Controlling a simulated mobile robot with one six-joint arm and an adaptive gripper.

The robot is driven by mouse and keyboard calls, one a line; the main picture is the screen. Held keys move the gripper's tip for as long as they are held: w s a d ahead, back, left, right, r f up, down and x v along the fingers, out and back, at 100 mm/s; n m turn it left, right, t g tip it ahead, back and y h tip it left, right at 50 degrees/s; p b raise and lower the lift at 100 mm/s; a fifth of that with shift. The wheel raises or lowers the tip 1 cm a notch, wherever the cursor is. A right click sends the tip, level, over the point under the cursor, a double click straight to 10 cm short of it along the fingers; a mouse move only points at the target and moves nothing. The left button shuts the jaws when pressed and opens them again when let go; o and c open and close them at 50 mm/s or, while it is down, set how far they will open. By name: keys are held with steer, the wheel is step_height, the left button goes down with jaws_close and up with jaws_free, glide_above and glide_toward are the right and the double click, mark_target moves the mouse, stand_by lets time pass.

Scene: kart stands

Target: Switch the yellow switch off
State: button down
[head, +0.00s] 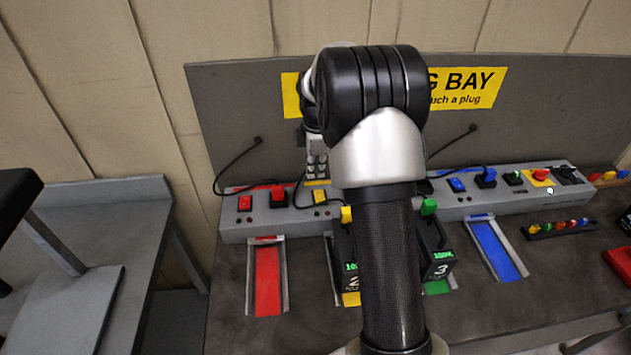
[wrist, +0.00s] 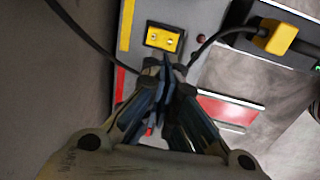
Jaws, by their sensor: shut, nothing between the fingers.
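The yellow switch (wrist: 163,38) is a small rocker in a dark frame on the grey power strip, seen in the wrist view just beyond my fingertips. It also shows in the head view (head: 321,197), just left of my arm. My gripper (wrist: 166,70) is shut and empty, its fingertips close to the near edge of the switch. I cannot tell whether they touch it, or which way the rocker is tipped.
The strip (head: 234,236) also carries a red switch (head: 245,203) and a blue switch (head: 457,185). A yellow plug (wrist: 278,38) with a black cable is to the right in the wrist view. A red emergency button (head: 540,174) sits at the strip's right. Battery packs stand in front.

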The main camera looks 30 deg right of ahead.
steer(key=shift+s+a+r, duration=0.1)
steer(key=shift+s+r, duration=0.1)
steer(key=shift+r, duration=1.3)
steer(key=s+a+r+m+t, duration=0.2)
steer(key=s+a+r+m, duration=0.4)
steer(key=s+a+r, duration=0.75)
steer(key=s+a+f+m, duration=0.1)
steer(key=s+a+m, duration=0.2)
steer(key=s, duration=0.5)
steer(key=s+a+f+m+t, duration=0.1)
steer(key=s+a+m, duration=0.2)
steer(key=s+a, duration=0.3)
steer(key=s, duration=0.3)
steer(key=shift+s+f+m+y, duration=0.2)
steer(key=shift+m+y, duration=0.1)
steer(key=shift+m, duration=0.1)
